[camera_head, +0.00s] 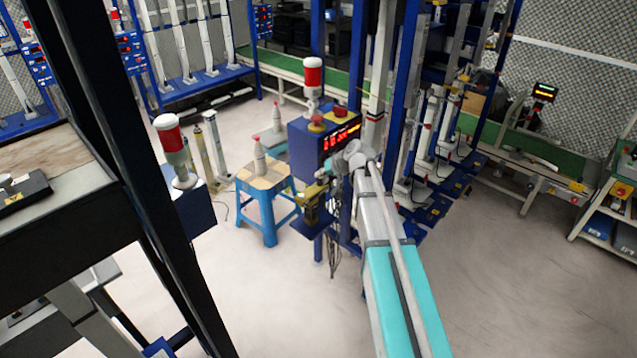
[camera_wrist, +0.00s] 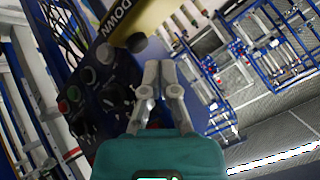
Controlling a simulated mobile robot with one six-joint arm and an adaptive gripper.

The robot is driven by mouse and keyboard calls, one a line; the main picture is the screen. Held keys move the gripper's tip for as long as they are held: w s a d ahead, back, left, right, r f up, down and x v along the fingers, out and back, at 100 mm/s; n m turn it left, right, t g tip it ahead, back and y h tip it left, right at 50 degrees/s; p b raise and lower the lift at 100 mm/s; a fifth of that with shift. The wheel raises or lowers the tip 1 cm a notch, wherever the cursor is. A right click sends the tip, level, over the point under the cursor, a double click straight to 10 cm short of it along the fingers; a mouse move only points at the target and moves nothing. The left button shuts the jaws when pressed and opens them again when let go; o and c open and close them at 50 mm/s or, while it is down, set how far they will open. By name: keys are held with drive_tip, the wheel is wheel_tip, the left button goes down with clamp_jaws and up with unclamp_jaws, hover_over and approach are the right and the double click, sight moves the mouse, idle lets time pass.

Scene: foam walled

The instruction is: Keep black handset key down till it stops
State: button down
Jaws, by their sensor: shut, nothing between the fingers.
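A yellow handset (camera_wrist: 150,14) lies at the top of the wrist view, beside dark lettering that reads DOWN. A black round key (camera_wrist: 137,42) sticks out at its lower end. My gripper (camera_wrist: 160,68) is shut and empty, with its grey fingertips a little below and right of the black key in that view. A gap shows between them in the picture, and I cannot tell the true distance. In the head view my gripper (camera_head: 347,158) is beside the blue machine box; a yellow part (camera_head: 312,192), perhaps the handset, hangs below it. The key cannot be made out there.
The blue box (camera_head: 305,150) carries a red display and a red-white lamp (camera_head: 313,78). A dark panel (camera_wrist: 93,88) with several knobs is left of my gripper. A blue stool (camera_head: 262,185) stands left of the machine. Open floor (camera_head: 500,270) lies at the right.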

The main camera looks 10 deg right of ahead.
sight(320, 184)
drive_tip(key=shift+r+p, duration=2.3)
drive_tip(key=shift+r, duration=0.15)
drive_tip(key=shift+s+a+f, duration=0.1)
drive_tip(key=shift+s+f, duration=0.05)
drive_tip(key=shift+s, duration=0.1)
drive_tip(key=s+f+g+h, duration=0.3)
drive_tip(key=s, duration=1.1)
drive_tip(key=s+f+g+h+b, duration=0.1)
drive_tip(key=s+f+g+h, duration=0.2)
drive_tip(key=s, duration=1.1)
drive_tip(key=shift+a+f+n+g, duration=0.2)
drive_tip(key=shift+f+n+g, duration=0.1)
drive_tip(key=shift+g, duration=0.1)
